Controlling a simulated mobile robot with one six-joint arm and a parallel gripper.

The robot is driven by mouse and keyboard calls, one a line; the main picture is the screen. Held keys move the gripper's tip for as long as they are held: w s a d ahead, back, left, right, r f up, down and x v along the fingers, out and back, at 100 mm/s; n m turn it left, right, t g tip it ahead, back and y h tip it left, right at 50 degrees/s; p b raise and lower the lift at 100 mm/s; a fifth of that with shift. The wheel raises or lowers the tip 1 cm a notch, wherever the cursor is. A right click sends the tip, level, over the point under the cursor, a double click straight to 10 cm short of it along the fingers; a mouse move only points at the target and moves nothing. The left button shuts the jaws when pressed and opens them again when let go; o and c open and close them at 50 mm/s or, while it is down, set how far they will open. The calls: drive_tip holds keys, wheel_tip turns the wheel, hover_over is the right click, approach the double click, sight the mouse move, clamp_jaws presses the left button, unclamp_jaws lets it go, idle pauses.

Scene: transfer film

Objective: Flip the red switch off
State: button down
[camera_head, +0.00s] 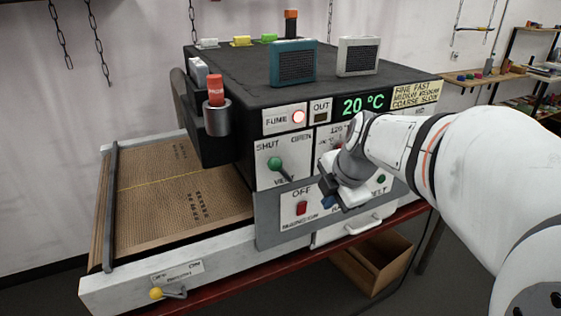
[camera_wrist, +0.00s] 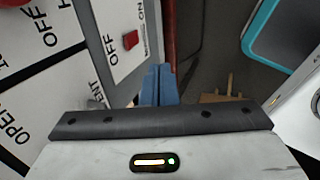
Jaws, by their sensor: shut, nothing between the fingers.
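The small red switch (camera_head: 301,208) is on a white plate on the front of the dark machine, with "OFF" printed above it and small lettering below it. In the wrist view the red switch (camera_wrist: 130,40) lies beyond and slightly left of the fingertips, between "OFF" and "ON". I cannot tell which way it is tipped. My gripper (camera_head: 329,202) is in front of the panel, just right of the switch, with its blue fingers shut and empty. The fingers (camera_wrist: 158,84) appear apart from the switch. The wrist hides part of the panel to the right.
A green-knobbed lever (camera_head: 275,164) marked "SHUT" and "OPEN" is above left of the switch. A grey ledge edges the panel. A perforated conveyor bed (camera_head: 175,190) extends left, with a yellow-knobbed lever (camera_head: 157,293) in front. A cardboard box (camera_head: 375,265) is below.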

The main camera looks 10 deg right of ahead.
sight(303, 206)
drive_tip(key=w+f, duration=0.2)
drive_tip(key=w+a+f+p, duration=0.1)
drive_tip(key=w+f, duration=0.2)
drive_tip(key=w+a+f+p, duration=0.1)
drive_tip(key=w+f, duration=0.1)
drive_tip(key=f, duration=0.1)
drive_tip(key=shift+w+a+f, duration=0.15)
drive_tip(key=shift+w+a, duration=0.1)
drive_tip(key=shift+w, duration=0.05)
drive_tip(key=shift+w+f+b, duration=0.2)
drive_tip(key=shift+w+b, duration=0.15)
drive_tip(key=shift+b, duration=0.55)
drive_tip(key=shift+a+r+p, duration=0.1)
drive_tip(key=shift+r+p, duration=0.2)
drive_tip(key=shift+r, duration=0.1)
drive_tip(key=shift+r, duration=0.75)
